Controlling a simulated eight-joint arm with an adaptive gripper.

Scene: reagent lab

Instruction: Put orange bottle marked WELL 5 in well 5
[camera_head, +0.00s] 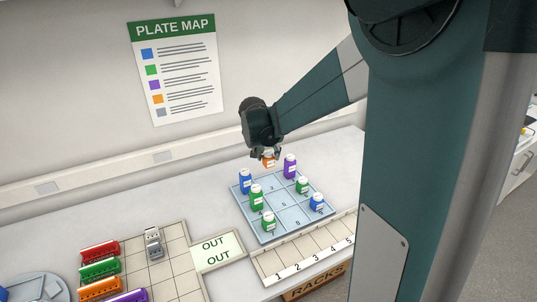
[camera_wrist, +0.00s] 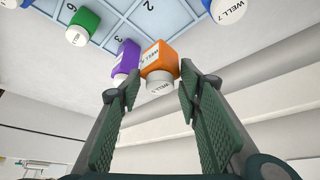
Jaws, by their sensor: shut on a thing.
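The orange bottle (camera_head: 268,162) is held in my gripper (camera_head: 267,153) above the far part of the blue plate (camera_head: 262,238) in the head view. In the wrist view the orange bottle (camera_wrist: 157,57) sits between the fingertips of my gripper (camera_wrist: 160,78), its white cap toward me; its label is only partly readable. The plate's wells are numbered. The middle well marked 5 (camera_head: 283,205) is bare. A purple bottle (camera_head: 290,166) stands close to the right of the held bottle in the head view; it also shows in the wrist view (camera_wrist: 127,57).
Blue and green bottles stand around the middle well, including a left blue one (camera_head: 245,182), a near green one (camera_head: 268,225) and a right blue one (camera_head: 316,203). A numbered rack strip (camera_head: 300,262) and an OUT tray (camera_head: 217,250) lie in front and left.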

